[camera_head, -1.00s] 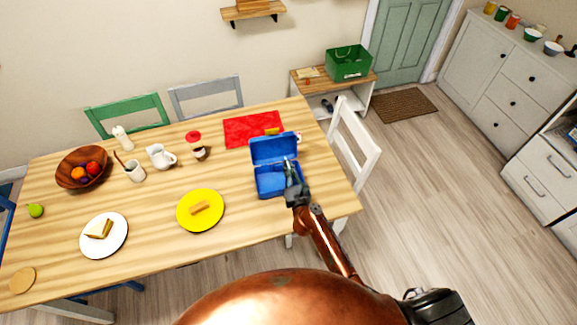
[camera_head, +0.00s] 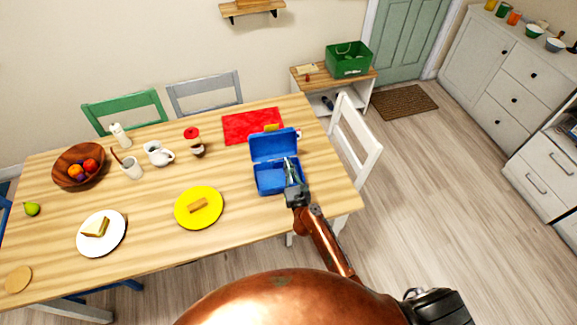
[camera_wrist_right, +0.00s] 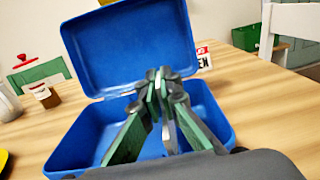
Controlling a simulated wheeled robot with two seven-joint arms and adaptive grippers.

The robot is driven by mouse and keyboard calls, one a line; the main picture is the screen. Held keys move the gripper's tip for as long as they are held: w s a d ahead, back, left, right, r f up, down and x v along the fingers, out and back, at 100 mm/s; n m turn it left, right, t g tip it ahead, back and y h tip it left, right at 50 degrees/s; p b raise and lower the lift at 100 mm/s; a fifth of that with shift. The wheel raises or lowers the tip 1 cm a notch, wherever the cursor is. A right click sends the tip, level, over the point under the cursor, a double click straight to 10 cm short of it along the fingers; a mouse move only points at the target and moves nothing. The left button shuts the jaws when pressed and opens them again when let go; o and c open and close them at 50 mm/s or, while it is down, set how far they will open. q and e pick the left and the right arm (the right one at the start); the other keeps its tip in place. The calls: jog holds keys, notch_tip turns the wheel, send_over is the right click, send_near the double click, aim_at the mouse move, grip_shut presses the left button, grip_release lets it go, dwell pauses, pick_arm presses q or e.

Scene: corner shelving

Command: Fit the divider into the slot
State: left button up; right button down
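The blue lunch box (camera_head: 262,187) stands open near the table's right end, its lid raised at the back; it also shows in the wrist view (camera_wrist_right: 60,152). My right gripper (camera_head: 290,168) reaches over its front edge, with the tips inside the box outline. In the wrist view my right gripper (camera_wrist_right: 160,88) has its green-padded fingers drawn together at the tips. A thin grey sliver between them looks like the divider (camera_wrist_right: 169,132), seen edge-on and mostly hidden. The slot is hidden behind the fingers. My left gripper is not in view.
The table (camera_head: 150,220) holds a yellow plate (camera_head: 184,222) left of the box and a red mat (camera_head: 238,128) behind it. A white plate (camera_head: 88,249), jug (camera_head: 157,153) and fruit bowl (camera_head: 64,178) stand further left. A white chair (camera_head: 345,125) is close on the right.

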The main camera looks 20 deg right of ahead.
jog(key=shift+f+b, duration=0.7)
jog(key=shift+f, duration=0.15)
jog(key=c, duration=2.1)
grip_release()
jog(key=shift+s, duration=0.1)
jog(key=s, duration=1.1)
jog(key=shift+s+a, duration=0.3)
jog(key=shift+s, duration=0.1)
